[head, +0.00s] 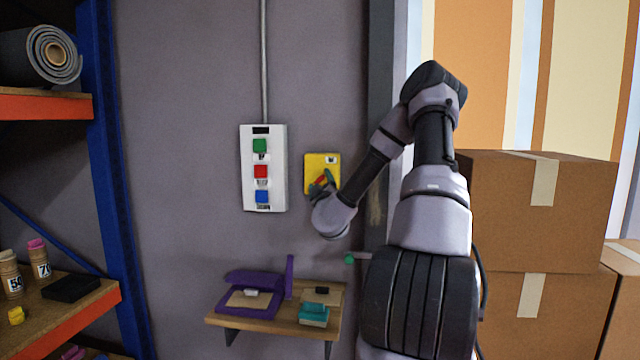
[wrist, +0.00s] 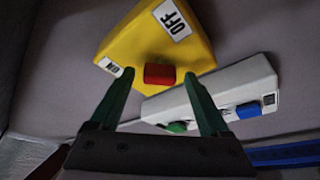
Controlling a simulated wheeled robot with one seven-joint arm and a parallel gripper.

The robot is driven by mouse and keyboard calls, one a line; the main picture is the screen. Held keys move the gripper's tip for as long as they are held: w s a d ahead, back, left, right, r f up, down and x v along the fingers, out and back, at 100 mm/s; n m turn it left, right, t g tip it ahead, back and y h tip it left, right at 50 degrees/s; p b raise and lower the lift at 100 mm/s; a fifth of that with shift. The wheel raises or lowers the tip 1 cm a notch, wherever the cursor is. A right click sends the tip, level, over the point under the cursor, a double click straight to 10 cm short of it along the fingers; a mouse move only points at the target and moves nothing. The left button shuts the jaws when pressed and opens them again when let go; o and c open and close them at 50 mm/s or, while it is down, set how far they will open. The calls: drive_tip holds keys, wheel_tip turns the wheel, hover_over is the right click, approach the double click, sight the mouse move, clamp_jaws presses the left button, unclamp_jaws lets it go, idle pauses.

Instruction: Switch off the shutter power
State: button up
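A yellow switch box (head: 316,162) is mounted on the grey wall, right of a white button panel. In the wrist view the yellow box (wrist: 135,48) carries an OFF label (wrist: 174,19), an ON label (wrist: 110,66) and a red switch knob (wrist: 160,74). My gripper (head: 324,180) is at the lower part of the yellow box. In the wrist view my gripper (wrist: 161,76) is open, its green fingers one on each side of the red knob with gaps showing. I cannot tell how deep the fingertips reach around it.
The white panel (head: 247,170) has green, red and blue buttons close by on the left. Below is a small wooden shelf (head: 270,324) with a purple device (head: 250,280) and teal block (head: 313,316). Cardboard boxes (head: 540,210) stand right; a blue rack (head: 105,150) stands left.

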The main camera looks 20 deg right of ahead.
drive_tip(key=v, duration=1)
drive_tip(key=shift+s+f, duration=0.2)
drive_tip(key=shift+s, duration=0.15)
drive_tip(key=shift+a, duration=0.1)
